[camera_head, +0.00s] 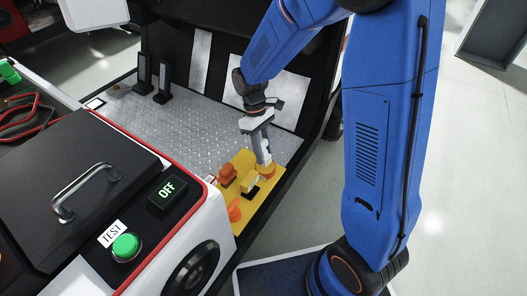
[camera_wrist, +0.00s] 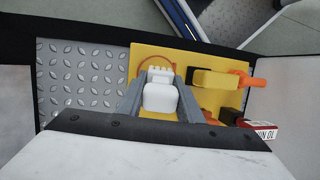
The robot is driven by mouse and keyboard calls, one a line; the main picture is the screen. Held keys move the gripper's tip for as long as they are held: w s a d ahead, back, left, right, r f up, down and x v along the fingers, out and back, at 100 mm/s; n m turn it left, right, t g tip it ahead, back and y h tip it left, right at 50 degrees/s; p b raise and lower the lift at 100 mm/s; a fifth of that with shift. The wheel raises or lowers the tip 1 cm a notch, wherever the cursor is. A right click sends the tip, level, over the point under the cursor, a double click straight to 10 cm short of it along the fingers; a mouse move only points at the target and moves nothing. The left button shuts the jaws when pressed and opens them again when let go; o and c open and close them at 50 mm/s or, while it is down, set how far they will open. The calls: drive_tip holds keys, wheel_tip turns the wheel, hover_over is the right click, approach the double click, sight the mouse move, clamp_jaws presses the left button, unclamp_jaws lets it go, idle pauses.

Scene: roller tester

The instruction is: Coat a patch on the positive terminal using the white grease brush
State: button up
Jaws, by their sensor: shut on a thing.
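My gripper (camera_head: 264,158) points down over a yellow mat (camera_head: 264,195) at the front right of the tread-plate deck. Its fingers are shut on a white brush-like piece, taken to be the white grease brush (camera_wrist: 160,96), which also shows in the head view (camera_head: 265,160). The brush stands upright over a round orange spot (camera_wrist: 143,59) on the mat; I cannot tell whether it touches it. The fingers hide part of the brush. I cannot make out the positive terminal in either view.
A yellow-and-black piece (camera_head: 251,183) and orange pieces (camera_head: 227,174) (camera_head: 234,210) stand close by on the mat. Red cables (camera_head: 28,115) lie beyond. The deck (camera_head: 185,120) is mostly clear.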

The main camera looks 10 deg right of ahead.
sight(263, 142)
drive_tip(key=shift+f, duration=0.55)
idle(1.7)
drive_tip(key=shift+r, duration=3.55)
